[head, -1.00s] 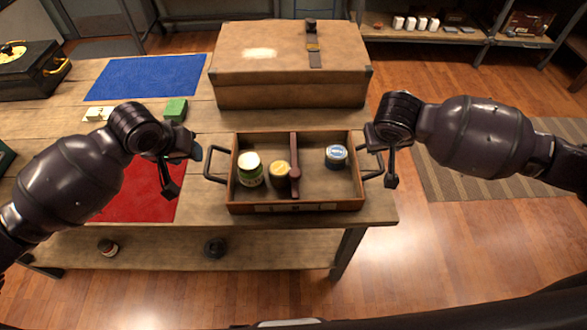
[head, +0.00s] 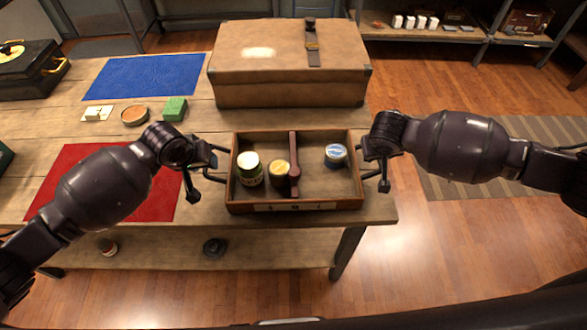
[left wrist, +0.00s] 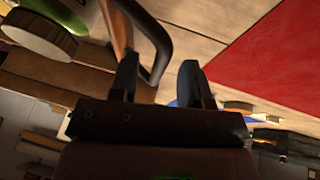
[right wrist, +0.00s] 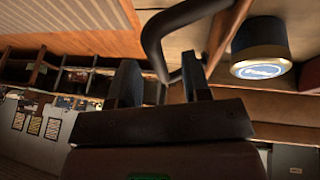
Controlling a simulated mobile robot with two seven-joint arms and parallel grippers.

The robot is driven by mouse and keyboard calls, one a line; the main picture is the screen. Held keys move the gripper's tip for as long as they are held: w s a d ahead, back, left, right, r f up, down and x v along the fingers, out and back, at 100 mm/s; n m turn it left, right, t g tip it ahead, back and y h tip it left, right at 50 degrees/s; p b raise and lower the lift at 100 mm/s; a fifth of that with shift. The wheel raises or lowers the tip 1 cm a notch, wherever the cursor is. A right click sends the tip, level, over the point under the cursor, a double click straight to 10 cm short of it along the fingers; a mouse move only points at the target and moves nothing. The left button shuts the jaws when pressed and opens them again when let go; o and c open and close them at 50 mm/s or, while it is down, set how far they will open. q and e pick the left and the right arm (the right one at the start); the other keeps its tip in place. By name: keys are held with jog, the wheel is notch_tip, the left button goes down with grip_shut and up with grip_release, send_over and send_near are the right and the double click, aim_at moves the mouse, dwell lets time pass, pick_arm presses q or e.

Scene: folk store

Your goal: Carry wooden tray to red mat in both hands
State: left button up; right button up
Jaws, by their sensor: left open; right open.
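The wooden tray (head: 262,207) sits on the table near its right front edge, with a dark handle at each end and a central divider. It holds a green jar (head: 250,173), a yellow-lidded jar (head: 279,174) and a blue-lidded tin (head: 336,156). My left gripper (head: 204,172) is open at the left handle (left wrist: 158,38); the bar shows between its fingers. My right gripper (head: 374,170) is open at the right handle (right wrist: 153,36), whose bar also shows between its fingers. The red mat (head: 150,197) lies left of the tray, partly hidden by my left arm.
A large brown case (head: 290,92) stands right behind the tray. A blue mat (head: 145,78), a green block (head: 174,109), a round orange tin (head: 135,115) and a small white-and-yellow item (head: 98,113) lie behind the red mat.

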pick_arm(q)
jog(key=shift+x, duration=1.05)
pick_arm(e)
jog(key=shift+x, duration=1.05)
pick_arm(q)
grip_shut()
pick_arm(e)
grip_shut()
